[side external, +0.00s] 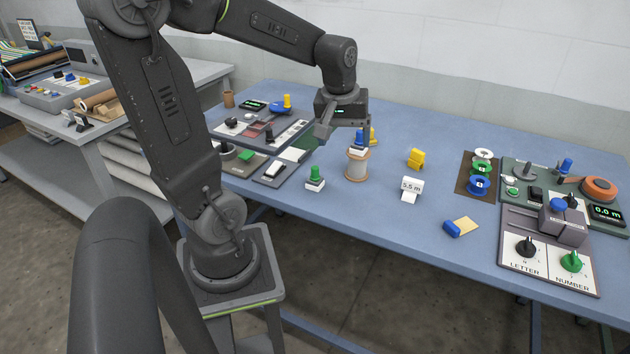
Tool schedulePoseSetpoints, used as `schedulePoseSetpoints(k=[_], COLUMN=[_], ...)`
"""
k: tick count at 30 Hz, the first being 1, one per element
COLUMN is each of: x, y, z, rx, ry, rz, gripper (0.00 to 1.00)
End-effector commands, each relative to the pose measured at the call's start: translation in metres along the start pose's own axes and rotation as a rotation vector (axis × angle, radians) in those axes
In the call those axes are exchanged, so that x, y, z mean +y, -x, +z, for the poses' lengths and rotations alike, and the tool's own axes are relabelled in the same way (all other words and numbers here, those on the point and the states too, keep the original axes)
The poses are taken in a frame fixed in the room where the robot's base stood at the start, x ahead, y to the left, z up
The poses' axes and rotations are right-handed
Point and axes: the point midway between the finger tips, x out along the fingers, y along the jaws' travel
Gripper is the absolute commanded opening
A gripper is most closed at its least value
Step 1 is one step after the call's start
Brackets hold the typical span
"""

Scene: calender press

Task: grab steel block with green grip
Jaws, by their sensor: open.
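The steel block with a green grip (315,179) stands upright on the blue table, left of a spool. Its green knob points up and nothing touches it. My gripper (345,134) is open, its fingers pointing down. It is above and to the right of the green-grip block, near the top of the spool. A blue-gripped block (359,144) shows just below the fingers, at the spool's top; I cannot tell whether it rests on the spool. Nothing is visibly held.
The pale spool (357,166) stands close beside the green-grip block. The table's front middle is clear.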

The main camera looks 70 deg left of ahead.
Motion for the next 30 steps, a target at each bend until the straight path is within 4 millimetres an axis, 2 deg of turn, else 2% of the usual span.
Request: schedulePoseSetpoints(k=[1, 3, 6, 9, 14, 24, 30], x=[-0.015, -0.035, -0.06, -0.077, -0.087, -0.092, -0.093], y=[-0.015, -0.03, -0.048, -0.06, -0.074, -0.134, -0.15], z=[-0.022, -0.046, -0.069, -0.082, -0.086, -0.075, -0.073], rx=[-0.033, -0.065, -0.099, -0.118, -0.132, -0.132, -0.128], ry=[0.14, 0.31, 0.498, 0.615, 0.676, 0.672, 0.671], rz=[-0.036, -0.073, -0.111, -0.135, -0.149, -0.149, -0.147], gripper=[0.82, 0.82, 0.82, 0.82, 0.82, 0.82, 0.82])
